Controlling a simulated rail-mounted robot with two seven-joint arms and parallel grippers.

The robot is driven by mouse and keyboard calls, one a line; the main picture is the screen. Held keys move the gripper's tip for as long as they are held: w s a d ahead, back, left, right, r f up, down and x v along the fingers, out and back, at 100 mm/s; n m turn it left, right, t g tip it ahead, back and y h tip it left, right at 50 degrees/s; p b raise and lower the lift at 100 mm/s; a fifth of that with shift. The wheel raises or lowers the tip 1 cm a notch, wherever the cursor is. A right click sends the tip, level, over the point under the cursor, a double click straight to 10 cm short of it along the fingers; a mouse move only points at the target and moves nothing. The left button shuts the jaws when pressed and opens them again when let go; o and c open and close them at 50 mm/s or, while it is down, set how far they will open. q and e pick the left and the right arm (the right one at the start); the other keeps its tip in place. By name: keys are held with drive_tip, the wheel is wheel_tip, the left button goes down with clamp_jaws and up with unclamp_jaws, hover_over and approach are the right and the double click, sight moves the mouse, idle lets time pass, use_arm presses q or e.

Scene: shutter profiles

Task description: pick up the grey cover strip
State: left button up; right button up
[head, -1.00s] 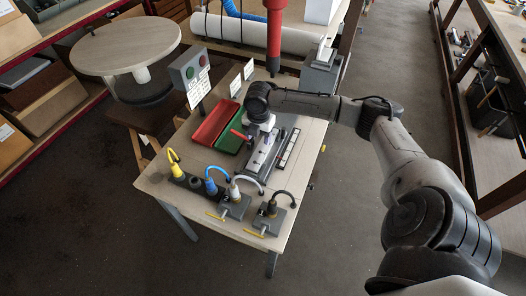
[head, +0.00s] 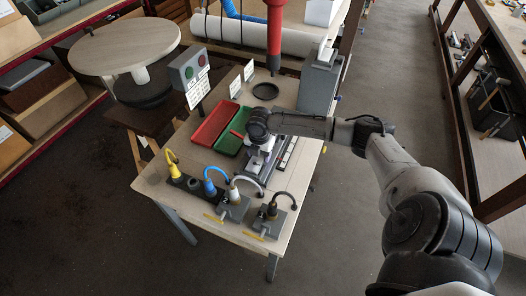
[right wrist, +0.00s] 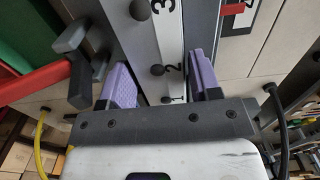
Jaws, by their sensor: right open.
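My right gripper (head: 260,152) is over the grey fixture on the table, pointing down. In the right wrist view its two purple fingers (right wrist: 163,80) stand apart with nothing clamped between them. A long grey strip (right wrist: 168,38), marked with numbers and bearing dark round knobs, runs between and beyond the fingers; I take it as the grey cover strip. I cannot tell whether the fingers are down beside it or still above it. In the head view the arm and gripper hide most of it. My left gripper is not in view.
A red tray (head: 214,123) and green tray (head: 231,141) lie left of the fixture. Several cabled plugs line the front, including a yellow one (head: 172,161). A grey box (head: 318,88) stands at the back right.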

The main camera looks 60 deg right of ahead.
drive_tip(key=shift+f, duration=0.1)
drive_tip(key=c, duration=0.8)
